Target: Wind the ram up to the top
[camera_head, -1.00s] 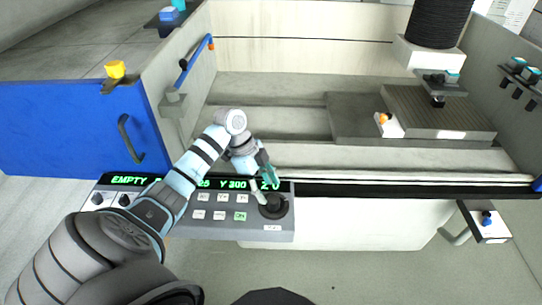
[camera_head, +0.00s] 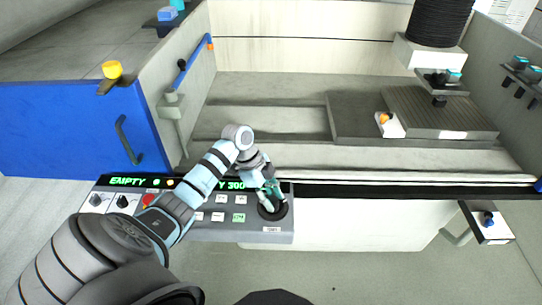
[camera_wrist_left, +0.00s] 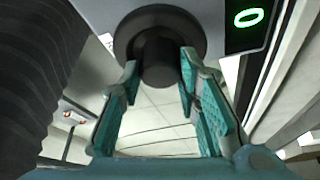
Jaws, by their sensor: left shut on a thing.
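A round black knob (camera_head: 283,209) sits at the right end of the grey control panel (camera_head: 220,232). My left gripper (camera_head: 269,192) is shut on the stem of this knob, its teal fingers one on each side. In the left wrist view the black knob (camera_wrist_left: 160,62) stands between the finger pads. The ram seems to be the black ribbed column (camera_head: 440,22) with a white block (camera_head: 428,54) under it, at the top right; its top is cut off by the picture's edge. My right gripper is not in view.
The panel's green display (camera_head: 127,181) reads EMPTY and Y 300; my left arm covers part of it. White push buttons (camera_head: 218,216) lie left of the knob. A dark-grey ridged plate (camera_head: 440,110) lies in the tank below the ram. A blue door (camera_head: 70,130) stands at left.

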